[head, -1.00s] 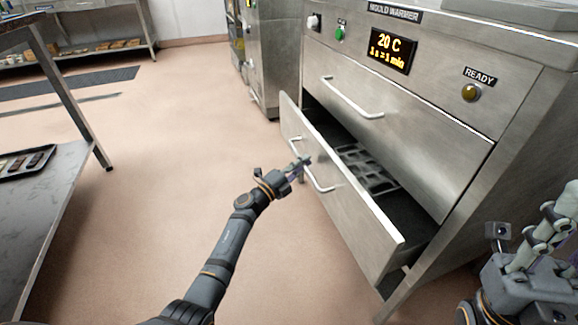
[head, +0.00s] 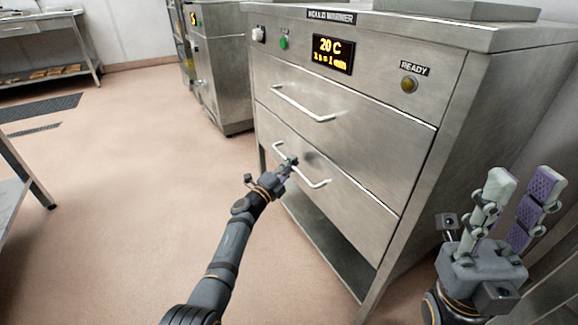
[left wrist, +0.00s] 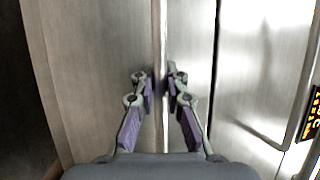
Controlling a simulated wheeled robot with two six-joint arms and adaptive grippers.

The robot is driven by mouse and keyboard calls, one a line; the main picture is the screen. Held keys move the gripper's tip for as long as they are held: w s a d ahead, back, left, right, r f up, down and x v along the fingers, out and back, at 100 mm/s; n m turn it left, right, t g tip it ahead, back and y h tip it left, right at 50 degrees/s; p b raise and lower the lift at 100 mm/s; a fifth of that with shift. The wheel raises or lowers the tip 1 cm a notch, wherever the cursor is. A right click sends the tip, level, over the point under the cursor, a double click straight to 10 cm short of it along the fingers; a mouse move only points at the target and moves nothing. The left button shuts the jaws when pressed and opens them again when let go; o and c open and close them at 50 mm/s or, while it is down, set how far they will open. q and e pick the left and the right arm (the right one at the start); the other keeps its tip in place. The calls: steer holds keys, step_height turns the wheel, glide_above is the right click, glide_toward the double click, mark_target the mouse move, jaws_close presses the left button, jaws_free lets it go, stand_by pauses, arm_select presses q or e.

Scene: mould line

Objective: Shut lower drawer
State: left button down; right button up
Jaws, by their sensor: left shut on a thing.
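The lower drawer (head: 350,212) of the steel mould warmer is flush with the cabinet front in the head view, and its inside is hidden. Its pale bar handle (head: 318,184) runs across the drawer front. My left gripper (head: 289,163) is at the left part of this handle. In the left wrist view its purple-padded fingers (left wrist: 160,88) are shut on the handle (left wrist: 158,40), one on each side. My right gripper (head: 520,190) is at the lower right, its fingers apart with nothing between them.
The upper drawer (head: 340,125) above is shut, with its own handle (head: 300,105). An open lower shelf (head: 325,245) lies beneath the lower drawer. A table (head: 15,190) stands at the left edge. The floor (head: 130,210) between is clear.

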arm_select(q)
steer(key=shift+d, duration=0.15)
steer(key=c, duration=1.4)
jaws_free()
steer(key=shift+d, duration=0.1)
steer(key=shift+s+a+f, duration=0.15)
steer(key=shift+s+a, duration=0.05)
steer(key=shift+a, duration=0.05)
steer(key=v, duration=1.1)
steer(key=shift+s+a, duration=0.1)
steer(key=shift+s, duration=0.05)
steer(key=shift+f, duration=0.1)
